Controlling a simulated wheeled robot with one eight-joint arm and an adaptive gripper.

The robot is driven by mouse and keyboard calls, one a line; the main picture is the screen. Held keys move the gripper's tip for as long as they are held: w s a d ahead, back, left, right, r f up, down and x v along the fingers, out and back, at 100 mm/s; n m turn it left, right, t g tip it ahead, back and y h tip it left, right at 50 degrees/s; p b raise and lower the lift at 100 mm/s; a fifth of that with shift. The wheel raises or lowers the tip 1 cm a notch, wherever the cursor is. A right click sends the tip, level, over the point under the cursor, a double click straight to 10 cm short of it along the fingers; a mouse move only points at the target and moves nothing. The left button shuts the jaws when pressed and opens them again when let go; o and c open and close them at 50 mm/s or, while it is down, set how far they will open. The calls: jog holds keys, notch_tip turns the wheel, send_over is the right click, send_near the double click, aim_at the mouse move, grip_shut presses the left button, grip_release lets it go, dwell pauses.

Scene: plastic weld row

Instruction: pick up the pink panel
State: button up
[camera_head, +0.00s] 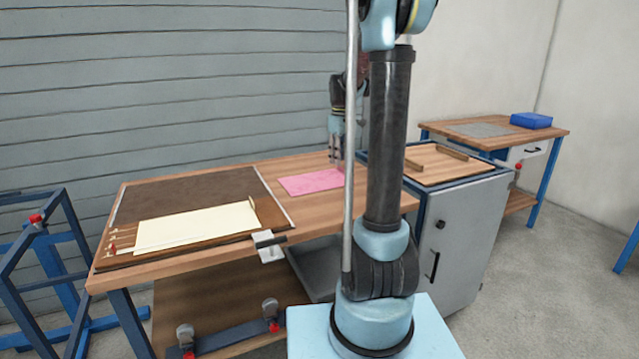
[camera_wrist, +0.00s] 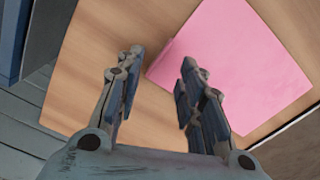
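The pink panel (camera_head: 311,182) lies flat on the wooden workbench (camera_head: 318,214), right of the dark mat. Its right end is partly hidden behind my arm in the head view. In the wrist view the pink panel (camera_wrist: 240,62) fills the upper right, with one corner near my fingers. My gripper (camera_head: 337,160) is above the bench near the panel's right end. The right finger overlaps the panel's edge in the picture, and the left finger is over bare wood. The height above the panel is unclear.
A cream sheet (camera_head: 195,227) lies on the dark brown mat (camera_head: 180,190) at the bench's left. A grey cabinet (camera_head: 462,240) with a wooden top stands right of the bench. A blue box (camera_head: 531,120) sits on a far table. A blue frame (camera_head: 38,262) stands at left.

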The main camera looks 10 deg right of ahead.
aim_at(339, 171)
jog(key=shift+w+f, duration=0.15)
jog(key=shift+f, duration=1.55)
grip_shut()
jog(key=shift+r, duration=0.1)
